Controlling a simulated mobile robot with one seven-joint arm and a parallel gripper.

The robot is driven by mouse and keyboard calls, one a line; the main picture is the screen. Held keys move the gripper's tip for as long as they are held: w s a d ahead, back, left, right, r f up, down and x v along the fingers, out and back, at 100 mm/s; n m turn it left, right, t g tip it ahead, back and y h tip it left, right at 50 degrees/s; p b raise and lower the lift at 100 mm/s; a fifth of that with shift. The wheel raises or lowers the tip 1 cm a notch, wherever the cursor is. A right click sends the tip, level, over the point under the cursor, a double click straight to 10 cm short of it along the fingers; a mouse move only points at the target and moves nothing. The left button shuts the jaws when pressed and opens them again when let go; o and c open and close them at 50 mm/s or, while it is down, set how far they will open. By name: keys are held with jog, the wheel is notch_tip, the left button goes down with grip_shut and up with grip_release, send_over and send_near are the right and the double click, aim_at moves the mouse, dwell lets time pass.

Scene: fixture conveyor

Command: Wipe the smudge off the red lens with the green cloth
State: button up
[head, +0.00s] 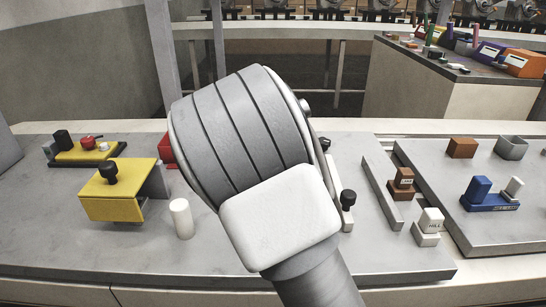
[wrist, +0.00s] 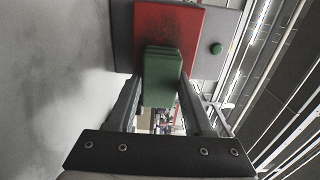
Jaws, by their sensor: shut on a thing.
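My gripper (wrist: 160,88) is shut on the green cloth (wrist: 162,78), a folded block held between the two fingers in the wrist view. The red lens (wrist: 150,22) is a flat red panel on a grey mount, directly beyond the cloth. The cloth overlaps the lens's lower middle in the picture; I cannot tell whether they touch. A faint darker smudge (wrist: 182,30) shows on the lens beside and above the cloth. In the head view my arm hides the gripper and cloth. A red piece (head: 167,151) peeks out left of my arm; I cannot tell if it is the lens.
A green round knob (wrist: 217,48) sits right of the lens. In the head view, a yellow box (head: 112,208) with a black knob and a white cylinder (head: 181,218) stand left of my arm. Blocks stand right, by a raised grey bar (head: 381,190).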

jog(key=shift+d, duration=0.25)
jog(key=shift+w+a+r, duration=0.15)
jog(key=shift+a, duration=3.85)
jog(key=shift+d+r, duration=0.1)
jog(key=shift+r, duration=0.2)
jog(key=shift+d, duration=2.15)
jog(key=shift+s+d, duration=0.2)
jog(key=shift+d, duration=1.55)
jog(key=shift+w, duration=0.1)
